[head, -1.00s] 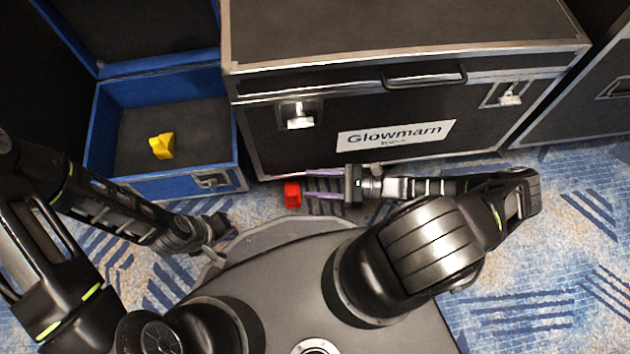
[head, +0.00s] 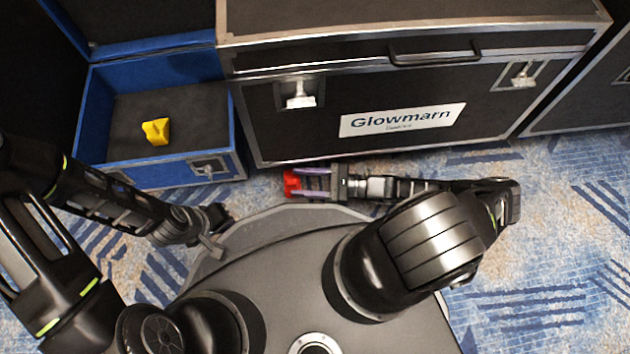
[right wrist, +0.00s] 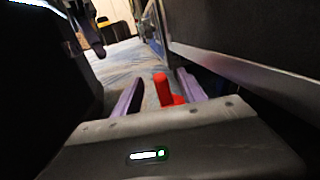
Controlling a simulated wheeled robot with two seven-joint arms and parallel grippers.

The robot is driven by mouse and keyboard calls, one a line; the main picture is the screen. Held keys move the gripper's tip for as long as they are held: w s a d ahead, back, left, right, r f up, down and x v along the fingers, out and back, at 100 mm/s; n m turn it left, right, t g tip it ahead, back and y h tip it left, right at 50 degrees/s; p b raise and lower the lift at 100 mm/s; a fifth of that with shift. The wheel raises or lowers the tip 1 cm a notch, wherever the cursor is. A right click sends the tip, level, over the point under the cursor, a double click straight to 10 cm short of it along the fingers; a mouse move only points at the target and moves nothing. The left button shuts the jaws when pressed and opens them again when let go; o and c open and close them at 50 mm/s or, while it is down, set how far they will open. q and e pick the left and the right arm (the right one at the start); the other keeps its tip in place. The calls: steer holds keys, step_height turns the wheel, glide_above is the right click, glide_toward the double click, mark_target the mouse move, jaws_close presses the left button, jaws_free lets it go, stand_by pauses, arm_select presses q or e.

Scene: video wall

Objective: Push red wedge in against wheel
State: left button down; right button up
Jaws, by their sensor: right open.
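The red wedge (head: 291,183) is on the carpet by the lower front edge of the big black case. It also shows in the right wrist view (right wrist: 166,92), between the two purple fingers. My right gripper (head: 312,183) is open, with its fingers pointing left and reaching to either side of the wedge; I cannot tell if they touch it. It also shows in the right wrist view (right wrist: 160,98). My left gripper (head: 215,240) hangs low at the left, away from the wedge; its jaws are too unclear to read. The wheel cannot be made out.
The black Glowmarn case (head: 300,130) stands close behind my right gripper. An open blue case (head: 85,125) with a yellow wedge (head: 156,131) inside stands at the left. Patterned carpet (head: 560,230) is free at the right.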

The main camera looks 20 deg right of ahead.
mark_target(290, 181)
steer(key=shift+b+x, duration=0.3)
steer(key=shift+x, duration=1.5)
steer(key=shift+c, duration=0.2)
jaws_close()
